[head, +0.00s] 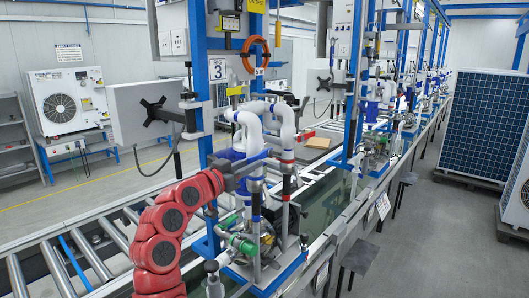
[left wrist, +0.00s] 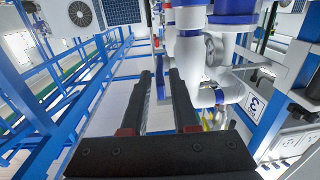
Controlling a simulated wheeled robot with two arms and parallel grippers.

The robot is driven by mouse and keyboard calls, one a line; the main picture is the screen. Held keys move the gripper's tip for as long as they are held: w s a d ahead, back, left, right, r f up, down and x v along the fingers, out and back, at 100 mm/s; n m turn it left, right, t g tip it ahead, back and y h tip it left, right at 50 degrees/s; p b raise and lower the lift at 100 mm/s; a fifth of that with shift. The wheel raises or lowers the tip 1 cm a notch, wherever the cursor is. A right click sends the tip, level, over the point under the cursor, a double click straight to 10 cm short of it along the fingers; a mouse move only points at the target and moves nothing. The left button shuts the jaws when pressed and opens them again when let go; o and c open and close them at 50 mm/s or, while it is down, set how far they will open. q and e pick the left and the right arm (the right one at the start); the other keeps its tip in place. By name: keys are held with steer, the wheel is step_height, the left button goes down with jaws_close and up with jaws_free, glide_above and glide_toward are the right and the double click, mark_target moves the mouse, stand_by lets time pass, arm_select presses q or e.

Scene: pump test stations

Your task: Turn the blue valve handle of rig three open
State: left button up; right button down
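Rig three (head: 238,135) stands on the line under a sign (head: 218,68) with the number 3. White pipes with blue bands (left wrist: 190,50) stand close on the right there. My right gripper is not in view.
A red valve part (head: 286,160) and a green part (head: 242,244) are on the same rig. A monitor (head: 145,110) on an arm stands left of it. More rigs line the bench behind; solar panels (head: 488,120) stand right.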

mark_target(272, 153)
arm_select(q)
steer(key=p+x, duration=0.1)
steer(key=x, duration=0.4)
steer(key=shift+w+d+p, duration=0.3)
steer(key=shift+p, duration=0.05)
steer(key=shift+w+d, duration=0.2)
steer(key=shift+w, duration=0.2)
jaws_close()
stand_by(0.9)
